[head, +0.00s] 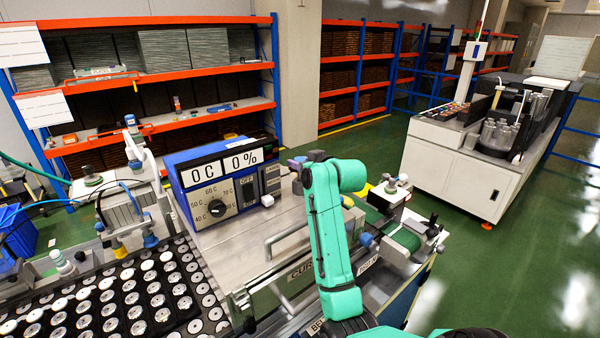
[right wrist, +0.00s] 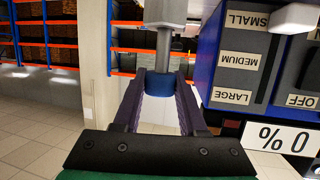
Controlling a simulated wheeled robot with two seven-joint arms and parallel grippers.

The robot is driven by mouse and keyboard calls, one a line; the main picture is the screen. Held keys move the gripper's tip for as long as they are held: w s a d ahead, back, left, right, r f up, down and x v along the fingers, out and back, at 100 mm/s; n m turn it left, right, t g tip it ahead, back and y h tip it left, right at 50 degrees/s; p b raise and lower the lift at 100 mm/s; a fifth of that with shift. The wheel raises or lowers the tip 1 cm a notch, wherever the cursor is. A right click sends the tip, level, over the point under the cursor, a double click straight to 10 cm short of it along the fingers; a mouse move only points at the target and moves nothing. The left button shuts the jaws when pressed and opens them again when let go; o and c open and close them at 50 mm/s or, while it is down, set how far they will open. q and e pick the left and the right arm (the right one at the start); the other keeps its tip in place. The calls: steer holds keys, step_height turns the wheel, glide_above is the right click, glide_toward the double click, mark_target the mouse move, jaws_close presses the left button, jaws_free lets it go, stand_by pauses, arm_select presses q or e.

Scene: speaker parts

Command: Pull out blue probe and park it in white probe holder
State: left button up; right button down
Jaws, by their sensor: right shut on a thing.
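The blue probe (right wrist: 159,83) shows in the right wrist view as a short blue collar below a grey metal rod. My right gripper (right wrist: 160,80) is shut on it, with one dark purple finger on each side. In the head view the right gripper (head: 298,163) is beside the blue control box (head: 220,175), behind my green forearm. The probe's tip is hidden by the gripper body. I cannot make out the white probe holder with certainty in either view. My left gripper is not in view.
The control box, with dial and 0C and 0% displays, stands close by on the metal curing machine (head: 255,245). A black tray (head: 75,290) with several white discs lies at the left. Orange shelves (head: 195,20) stand behind. A white machine (head: 455,155) stands at the right.

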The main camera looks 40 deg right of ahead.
step_height(320, 180, up, 18)
steer(key=b, duration=0.3)
steer(key=shift+f, duration=0.25)
step_height(320, 180, up, 6)
steer(key=p, duration=0.4)
glide_above(300, 159)
steer(key=shift+f, duration=0.25)
steer(key=shift+d, duration=0.1)
